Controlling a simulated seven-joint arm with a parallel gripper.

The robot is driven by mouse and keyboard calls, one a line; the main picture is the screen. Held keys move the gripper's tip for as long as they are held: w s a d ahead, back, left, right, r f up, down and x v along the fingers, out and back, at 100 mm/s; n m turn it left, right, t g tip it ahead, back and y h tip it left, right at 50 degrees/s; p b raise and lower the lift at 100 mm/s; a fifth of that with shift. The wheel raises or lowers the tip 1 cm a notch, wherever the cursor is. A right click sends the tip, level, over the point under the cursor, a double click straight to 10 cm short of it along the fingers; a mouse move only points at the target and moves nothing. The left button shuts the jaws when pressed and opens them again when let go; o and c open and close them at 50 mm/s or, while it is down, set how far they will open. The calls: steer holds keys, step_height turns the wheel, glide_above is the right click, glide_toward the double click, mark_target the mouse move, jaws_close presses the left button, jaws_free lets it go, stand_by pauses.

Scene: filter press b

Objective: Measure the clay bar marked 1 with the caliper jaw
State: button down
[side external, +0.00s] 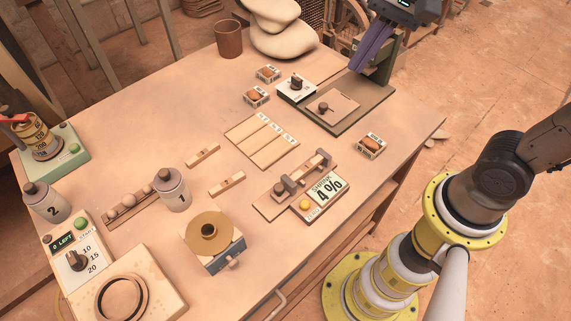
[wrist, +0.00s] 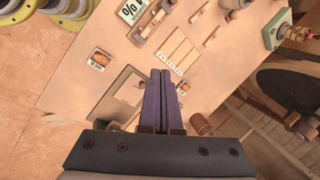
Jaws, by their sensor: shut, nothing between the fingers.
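The caliper (side external: 268,206) lies at the front right of the table, with grey jaws and a display reading "SHRINK 4%" (side external: 325,188). A tan piece shows along it near the jaws; I cannot tell if it is a clay bar. Two small clay bars (side external: 202,154) (side external: 227,183) lie apart on the table to its left; I cannot read their marks. A pale board with several numbered lanes (side external: 262,142) lies behind the caliper; its lanes look empty. My gripper (side external: 364,72) is high over the far right of the table, its purple fingers shut and empty; they also show in the wrist view (wrist: 166,74).
A dark board (side external: 370,92) with a knob and a plate lies beneath my gripper. Small labelled trays (side external: 371,145) stand around it. Jars (side external: 171,195), a dial panel (side external: 80,258) and a brass-topped block (side external: 209,240) fill the left and front. A brown cup (side external: 229,40) stands at the back.

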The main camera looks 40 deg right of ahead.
steer(key=w+a+f+m+g+y, duration=0.1)
steer(key=w+a+f+m+g, duration=0.2)
steer(key=w+f, duration=0.35)
steer(key=g, duration=0.2)
glide_toward(285, 176)
steer(key=w+d+r, duration=0.2)
steer(key=d+r, duration=0.2)
steer(key=shift+n, duration=0.3)
steer(key=x, duration=1.1)
steer(key=a, duration=0.1)
steer(key=s+a, duration=0.1)
steer(key=a, duration=0.1)
steer(key=shift+s, duration=0.25)
steer(key=shift+s+a, duration=0.15)
steer(key=shift+a, duration=0.15)
steer(key=shift+a, duration=1.25)
steer(key=shift+d, duration=0.15)
